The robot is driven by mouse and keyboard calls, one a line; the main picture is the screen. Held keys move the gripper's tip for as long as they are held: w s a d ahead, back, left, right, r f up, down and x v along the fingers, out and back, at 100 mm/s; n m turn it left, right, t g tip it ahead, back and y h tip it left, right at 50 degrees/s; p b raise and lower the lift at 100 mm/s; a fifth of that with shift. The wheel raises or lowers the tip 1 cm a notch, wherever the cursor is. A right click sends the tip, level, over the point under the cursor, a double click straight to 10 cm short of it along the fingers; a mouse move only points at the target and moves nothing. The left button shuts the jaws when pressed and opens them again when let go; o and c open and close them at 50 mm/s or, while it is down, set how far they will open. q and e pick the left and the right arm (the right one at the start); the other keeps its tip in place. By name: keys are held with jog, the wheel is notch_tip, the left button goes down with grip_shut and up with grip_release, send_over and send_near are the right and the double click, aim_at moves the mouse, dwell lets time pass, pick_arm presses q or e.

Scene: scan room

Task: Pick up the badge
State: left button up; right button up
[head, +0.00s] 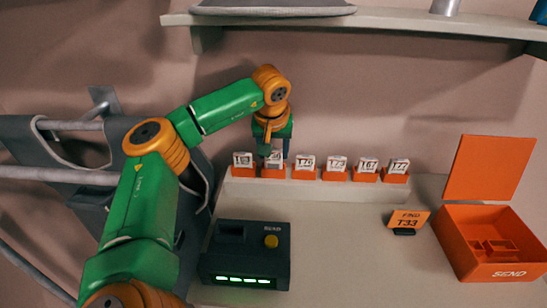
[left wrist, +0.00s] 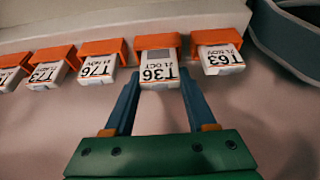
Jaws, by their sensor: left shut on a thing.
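My left gripper (head: 274,143) is at the second holder from the left in the row. In the left wrist view its two blue fingers (left wrist: 160,80) are on either side of a white badge (left wrist: 158,70) marked T36, and it is shut on it. The badge is still at its orange holder (left wrist: 158,40). In the head view the gripper partly covers this badge (head: 274,160). Beside it are badges T63 (left wrist: 222,58) and T76 (left wrist: 97,67). An orange sign (head: 408,219) seems to read FIND T33. My right gripper is not in view.
More badges in orange holders stand on the same pale ledge, such as T73 (head: 336,163) and T77 (head: 399,167). A dark device (head: 245,255) with green lights is at the front. An open orange SEND box (head: 462,253) is at right. A shelf (head: 400,19) hangs above.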

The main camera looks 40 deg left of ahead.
pick_arm(q)
jog(key=shift+w+d+r+b, duration=0.1)
jog(key=shift+d+r+b, duration=0.35)
jog(key=shift+r, duration=0.45)
jog(key=w+d+b, duration=0.2)
jog(key=w+d, duration=0.2)
jog(key=d, duration=1.2)
jog(key=shift+d, duration=0.35)
jog(key=shift+s+r, duration=0.1)
jog(key=shift+r, duration=0.05)
